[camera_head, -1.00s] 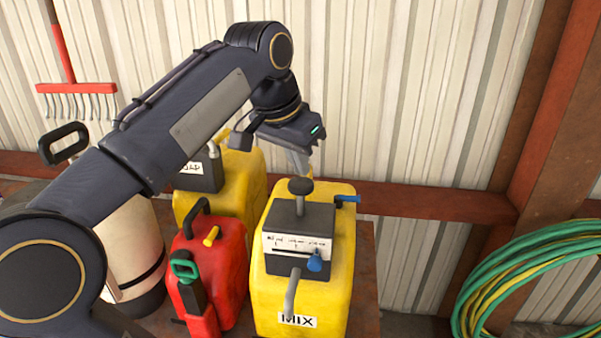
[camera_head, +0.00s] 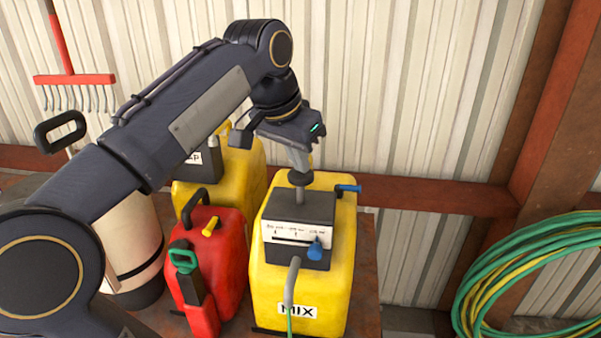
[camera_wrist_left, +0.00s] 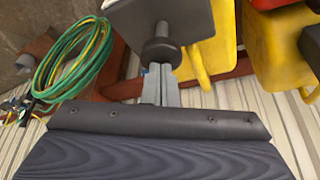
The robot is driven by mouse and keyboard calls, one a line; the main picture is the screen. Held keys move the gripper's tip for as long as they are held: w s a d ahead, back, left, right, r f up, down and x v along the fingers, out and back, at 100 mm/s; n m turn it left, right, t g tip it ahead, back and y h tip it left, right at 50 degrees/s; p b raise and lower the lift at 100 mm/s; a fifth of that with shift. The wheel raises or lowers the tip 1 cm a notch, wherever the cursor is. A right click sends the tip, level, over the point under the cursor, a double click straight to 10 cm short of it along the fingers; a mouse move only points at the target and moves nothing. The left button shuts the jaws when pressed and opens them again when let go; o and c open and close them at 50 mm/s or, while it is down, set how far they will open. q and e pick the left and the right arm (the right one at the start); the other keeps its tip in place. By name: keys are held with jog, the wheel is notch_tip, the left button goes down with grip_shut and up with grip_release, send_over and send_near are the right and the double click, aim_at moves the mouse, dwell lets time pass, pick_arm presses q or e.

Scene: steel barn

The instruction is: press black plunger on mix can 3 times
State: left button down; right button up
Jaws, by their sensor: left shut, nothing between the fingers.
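The yellow mix can (camera_head: 330,285) stands on a rusty table, labelled MIX, with a dark pump box (camera_head: 315,207) on top. The black plunger (camera_head: 300,178) rises from this box on a grey stem, which is visible below the knob. The plunger also shows in the left wrist view (camera_wrist_left: 161,47). My left gripper (camera_head: 303,166) is shut and empty, its fingertips at the knob's top and far side. The left fingers (camera_wrist_left: 160,75) show just beyond the knob in the wrist view. Contact cannot be told. A thin green streak (camera_head: 290,322) hangs below the grey spout (camera_head: 292,282). My right gripper is not in view.
A red can (camera_head: 222,262) stands close left of the mix can, with another yellow can (camera_head: 250,165) behind it. A cream tank (camera_head: 130,240) stands further left. A coiled green hose (camera_head: 480,270) hangs at the right. The corrugated wall is behind.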

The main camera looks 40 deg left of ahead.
aim_at(298, 175)
pick_arm(q)
jog(key=shift+f+b, duration=1.35)
jog(key=shift+f, duration=0.65)
notch_tip(298, 175, up, 4)
jog(key=p, duration=0.3)
jog(key=shift+f, duration=0.2)
jog(key=shift+r+p, duration=0.85)
jog(key=shift+r, duration=0.4)
jog(key=shift+r, duration=2.5)
